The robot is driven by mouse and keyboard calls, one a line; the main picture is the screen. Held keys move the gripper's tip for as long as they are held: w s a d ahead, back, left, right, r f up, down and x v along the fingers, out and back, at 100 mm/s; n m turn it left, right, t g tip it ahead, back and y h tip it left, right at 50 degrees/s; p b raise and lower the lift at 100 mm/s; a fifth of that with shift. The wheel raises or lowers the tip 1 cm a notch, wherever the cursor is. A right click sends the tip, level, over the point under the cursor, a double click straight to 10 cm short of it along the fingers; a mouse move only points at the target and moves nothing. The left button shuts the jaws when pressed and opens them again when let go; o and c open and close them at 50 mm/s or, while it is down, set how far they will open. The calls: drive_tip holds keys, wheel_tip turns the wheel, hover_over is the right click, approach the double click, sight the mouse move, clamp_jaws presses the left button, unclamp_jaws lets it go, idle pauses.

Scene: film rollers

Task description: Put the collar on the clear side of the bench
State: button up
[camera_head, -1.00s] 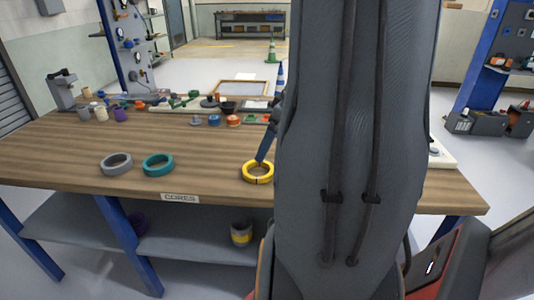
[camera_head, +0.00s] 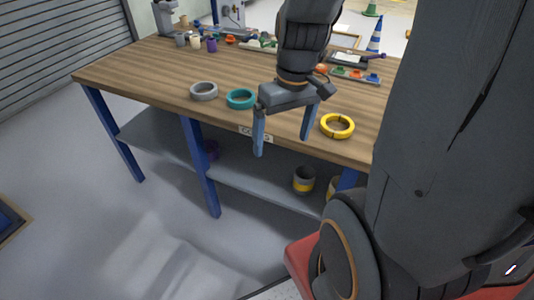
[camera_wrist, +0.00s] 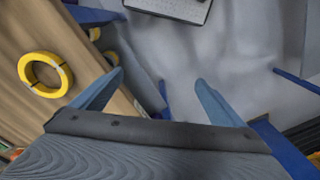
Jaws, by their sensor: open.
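A yellow ring with dark split lines (camera_head: 337,134) lies flat on the wooden bench (camera_head: 140,70), near its front edge. It looks like the collar; it also shows at the left of the wrist view (camera_wrist: 45,93). A teal ring (camera_head: 241,106) and a grey ring (camera_head: 204,98) lie farther left along the same edge. My gripper (camera_head: 282,145) is open and empty, its blue fingers pointing down in front of the bench edge, left of the yellow ring.
A label (camera_head: 256,134) is on the bench's front edge, partly behind a finger. Small parts and cups (camera_head: 195,41) crowd the back. The bench's left part is bare wood. A lower shelf (camera_head: 250,186) holds a grey-and-yellow can (camera_head: 304,180). My arm hides the bench's right part.

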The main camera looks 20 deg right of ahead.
drive_tip(key=s+a+f, duration=0.1)
drive_tip(key=s+a, duration=0.2)
drive_tip(key=a, duration=0.2)
drive_tip(key=shift+a+m+h, duration=0.3)
drive_tip(key=shift+m+h, duration=0.1)
